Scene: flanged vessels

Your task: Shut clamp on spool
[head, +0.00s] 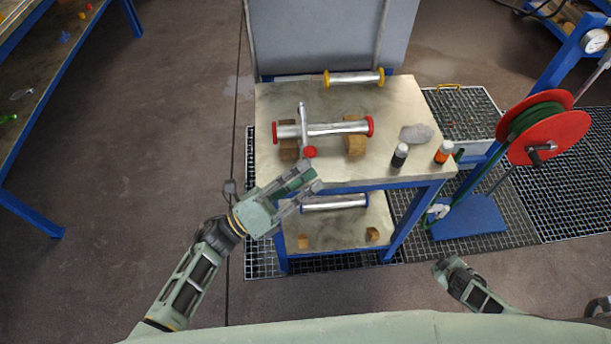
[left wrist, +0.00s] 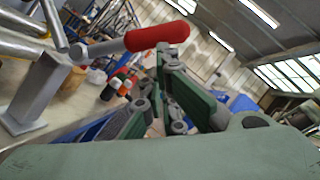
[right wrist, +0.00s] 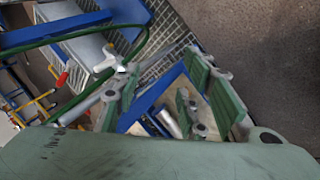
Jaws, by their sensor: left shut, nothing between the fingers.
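The spool (head: 335,129), a silver pipe with red end flanges, lies across two wooden blocks on the table. The clamp (head: 303,120) is a grey metal piece at the spool's left part, with an arm standing up behind the pipe. Its red handle (head: 310,152) points toward the table's front edge. In the left wrist view the red handle (left wrist: 158,36) shows large, on a grey lever. My left gripper (head: 314,179) is shut and empty, just in front of and below the handle, apart from it. My right gripper (right wrist: 165,85) is open and empty, low at the right.
A yellow-flanged pipe (head: 354,78) lies at the table's back. A grey stone-like lump (head: 416,133), a dark bottle (head: 400,155) and an orange bottle (head: 444,152) stand at the right. A blue-flanged pipe (head: 335,203) lies on the lower shelf. A red hose reel (head: 550,138) stands right.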

